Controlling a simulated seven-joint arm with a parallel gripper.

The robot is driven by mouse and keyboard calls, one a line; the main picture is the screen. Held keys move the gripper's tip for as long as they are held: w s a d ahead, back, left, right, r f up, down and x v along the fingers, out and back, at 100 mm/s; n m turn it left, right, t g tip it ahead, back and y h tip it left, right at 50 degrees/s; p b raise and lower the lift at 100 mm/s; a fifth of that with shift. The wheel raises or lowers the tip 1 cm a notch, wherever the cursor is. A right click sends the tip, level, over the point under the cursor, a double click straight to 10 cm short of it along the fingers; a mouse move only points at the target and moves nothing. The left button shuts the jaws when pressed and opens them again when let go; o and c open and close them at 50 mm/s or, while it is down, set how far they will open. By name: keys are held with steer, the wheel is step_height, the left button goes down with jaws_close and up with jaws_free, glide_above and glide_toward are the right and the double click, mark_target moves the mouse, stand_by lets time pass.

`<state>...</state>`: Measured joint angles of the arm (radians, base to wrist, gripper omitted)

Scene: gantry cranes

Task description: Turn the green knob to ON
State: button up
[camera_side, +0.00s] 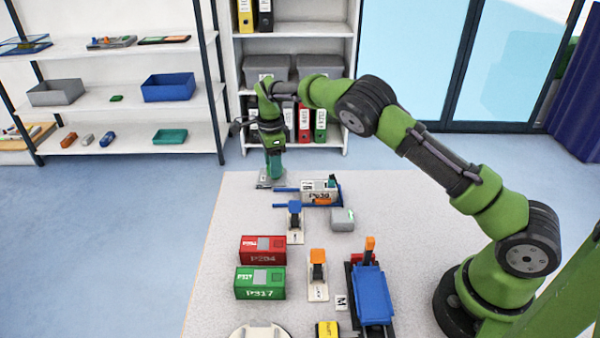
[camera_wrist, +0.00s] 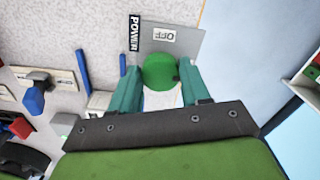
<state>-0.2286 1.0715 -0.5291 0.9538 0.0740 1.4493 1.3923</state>
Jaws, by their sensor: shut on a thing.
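The green knob (camera_wrist: 160,72) is round and sits on a grey plate (camera_wrist: 190,40) at the far end of the table. The plate bears an upside-down OFF label (camera_wrist: 165,35) and a black POWER label (camera_wrist: 135,33) beside it. An ON label is not visible. My gripper (camera_wrist: 160,80) points down with its two teal fingers on either side of the knob, shut on it. In the side view my gripper (camera_side: 273,175) stands over the plate (camera_side: 268,183) and hides the knob.
Right of the plate lie blue rails (camera_side: 288,190) and a white P030 container (camera_side: 318,188). A small blue-topped lever (camera_side: 295,210), a grey block (camera_side: 342,219), and red (camera_side: 262,249) and green (camera_side: 260,283) containers stand nearer. Shelves (camera_side: 120,95) rise behind the table.

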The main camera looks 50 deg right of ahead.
steer(key=shift+m, duration=0.5)
steer(key=o, duration=1.1)
steer(key=shift+c, duration=0.2)
step_height(320, 180, up, 17)
steer(key=shift+f, duration=0.1)
steer(key=s+d+n+t, duration=0.1)
steer(key=s+d+n, duration=0.45)
steer(key=n, duration=0.35)
steer(key=s+a+r+n+t, duration=0.1)
steer(key=s+a+n+t, duration=0.1)
steer(key=s, duration=0.7)
steer(key=s+a+r+n+t+y, duration=0.1)
steer(key=s+a+n, duration=0.3)
steer(key=s, duration=0.6)
steer(key=s+a+r+n+t+y, duration=0.1)
steer(key=s+a+r+n+t, duration=0.1)
steer(key=s+n, duration=0.3)
steer(key=s+a+t, duration=0.1)
steer(key=s, duration=0.3)
steer(key=shift+s+r, duration=0.2)
steer(key=shift+r, duration=0.1)
